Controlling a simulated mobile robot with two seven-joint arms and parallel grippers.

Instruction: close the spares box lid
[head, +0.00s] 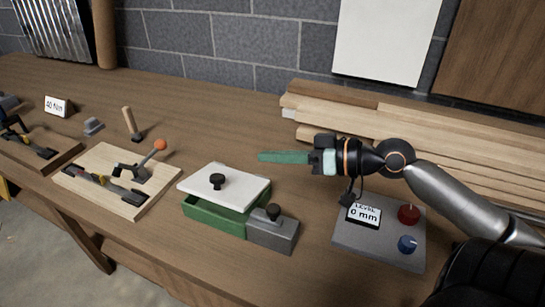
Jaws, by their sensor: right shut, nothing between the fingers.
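The spares box (212,226) is a green box on the wooden bench, in the lower middle of the head view. Its white lid (245,191) with a black knob (217,181) lies over the top. A strip of dark green interior shows between the lid's front edge and the box's front wall, so the lid does not cover the box fully. My right gripper (261,157) is shut and empty, its teal fingers pointing left. In the picture it is above and right of the lid, apart from it. My left gripper is not in view.
A grey block (284,237) with a dark knob stands against the box's right end. A grey panel (378,248) with red and blue knobs lies further right. A wooden board (110,202) with a clamp is on the left. Stacked planks (335,112) lie behind my right arm.

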